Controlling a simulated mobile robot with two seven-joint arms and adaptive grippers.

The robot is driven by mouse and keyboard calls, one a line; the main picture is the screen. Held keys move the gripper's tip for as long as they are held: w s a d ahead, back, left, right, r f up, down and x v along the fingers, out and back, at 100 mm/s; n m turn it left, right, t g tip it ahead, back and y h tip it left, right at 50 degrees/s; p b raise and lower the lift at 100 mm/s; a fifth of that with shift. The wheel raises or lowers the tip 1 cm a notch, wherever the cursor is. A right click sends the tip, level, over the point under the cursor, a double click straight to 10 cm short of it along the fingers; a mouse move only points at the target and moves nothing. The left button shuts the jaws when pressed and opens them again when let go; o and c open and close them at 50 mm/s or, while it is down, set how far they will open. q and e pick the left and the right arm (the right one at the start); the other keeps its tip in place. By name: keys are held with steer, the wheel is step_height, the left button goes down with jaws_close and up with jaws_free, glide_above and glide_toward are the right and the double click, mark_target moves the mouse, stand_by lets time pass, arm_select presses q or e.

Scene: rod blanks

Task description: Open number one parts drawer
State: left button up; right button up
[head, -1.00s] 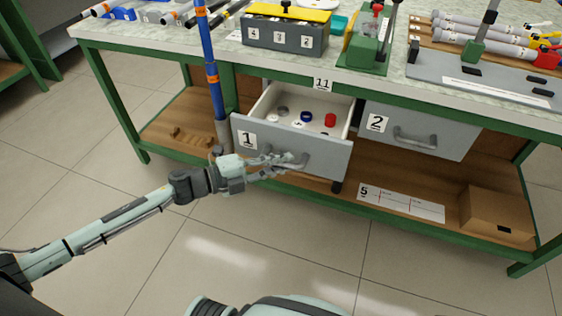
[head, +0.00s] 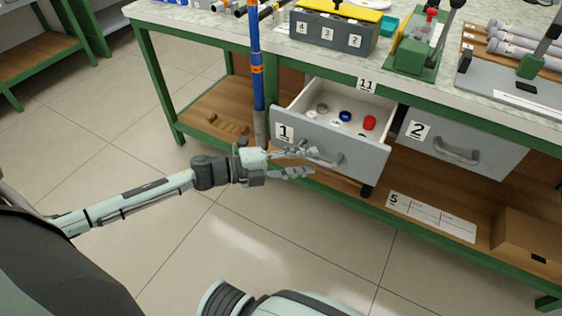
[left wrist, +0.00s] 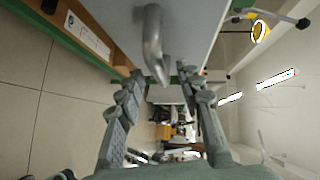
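Drawer number one (head: 350,150) is grey with a "1" label and stands pulled out under the bench, its inside showing. In it lie a red part (head: 369,122), a blue part (head: 345,116) and other small round parts. My left gripper (head: 310,162) is open and empty at the drawer's front, fingers spread close to the handle (head: 327,157). In the left wrist view the handle (left wrist: 153,45) sits ahead of the parted fingers of the gripper (left wrist: 162,84), not clasped. My right gripper is not in view.
Drawer number two (head: 470,150) is shut at the right. A blue pole (head: 256,60) stands upright left of drawer one. A lower wooden shelf holds a cardboard box (head: 525,243) and a white label sheet (head: 432,217). The tiled floor in front is open.

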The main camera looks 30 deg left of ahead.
arm_select(q)
steer(key=v, duration=0.9)
steer(key=shift+a, duration=0.1)
steer(key=w+a+f+n+t+y, duration=0.1)
steer(key=a+f+n+y, duration=0.6)
steer(key=f+n+y, duration=0.75)
steer(key=s+d+f+n+g, duration=0.2)
steer(key=s+f+n+g, duration=0.1)
steer(key=s, duration=0.5)
steer(key=s+d+f+n+g, duration=0.3)
steer(key=s+n+g, duration=0.3)
steer(key=s+n, duration=0.1)
steer(key=shift+s+d+f+h, duration=0.15)
steer(key=shift+s+f+h, duration=0.25)
steer(key=shift+s, duration=0.25)
